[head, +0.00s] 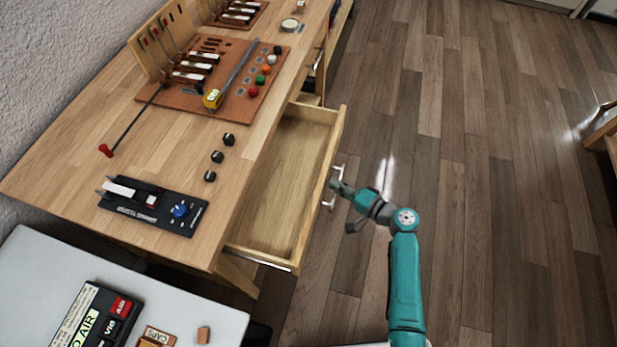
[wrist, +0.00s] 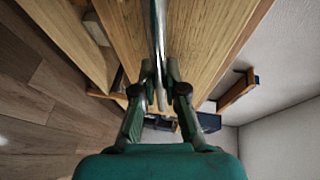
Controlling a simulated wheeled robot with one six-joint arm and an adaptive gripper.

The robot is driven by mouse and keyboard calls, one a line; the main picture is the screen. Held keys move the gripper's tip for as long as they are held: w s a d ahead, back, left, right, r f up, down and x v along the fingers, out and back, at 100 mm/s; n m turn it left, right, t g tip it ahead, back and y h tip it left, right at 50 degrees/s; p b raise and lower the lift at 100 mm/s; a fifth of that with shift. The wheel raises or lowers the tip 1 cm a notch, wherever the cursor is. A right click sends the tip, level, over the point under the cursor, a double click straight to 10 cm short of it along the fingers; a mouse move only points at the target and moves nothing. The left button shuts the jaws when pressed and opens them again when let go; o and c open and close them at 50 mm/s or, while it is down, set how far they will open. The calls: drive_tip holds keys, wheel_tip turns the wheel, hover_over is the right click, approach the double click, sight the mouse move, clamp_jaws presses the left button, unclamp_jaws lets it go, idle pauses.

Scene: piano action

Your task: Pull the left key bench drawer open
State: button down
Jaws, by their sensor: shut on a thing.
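The key bench drawer (head: 279,187) is pulled well out from the wooden bench (head: 75,165), and its pale wooden inside looks empty. Its metal bar handle (head: 334,187) is on the front panel. My gripper (head: 341,187) is at the handle, on the floor side of the drawer front. In the wrist view my gripper (wrist: 160,98) is shut on the handle bar (wrist: 158,45), which runs up between the fingers. The fingers hide part of the handle in the head view.
A black device (head: 153,205) and several dark knobs are nearer. A white table (head: 190,300) stands at lower left. The wooden floor (head: 480,200) right of the drawer is clear.

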drive_tip(key=s+d, duration=0.3)
drive_tip(key=d, duration=0.6)
drive_tip(key=s+d, duration=0.3)
drive_tip(key=d, duration=0.5)
drive_tip(key=shift+s+d, duration=0.25)
drive_tip(key=shift+d, duration=0.1)
drive_tip(key=c, duration=1.2)
unclamp_jaws()
drive_tip(key=v, duration=1.2)
drive_tip(key=shift+r, duration=0.1)
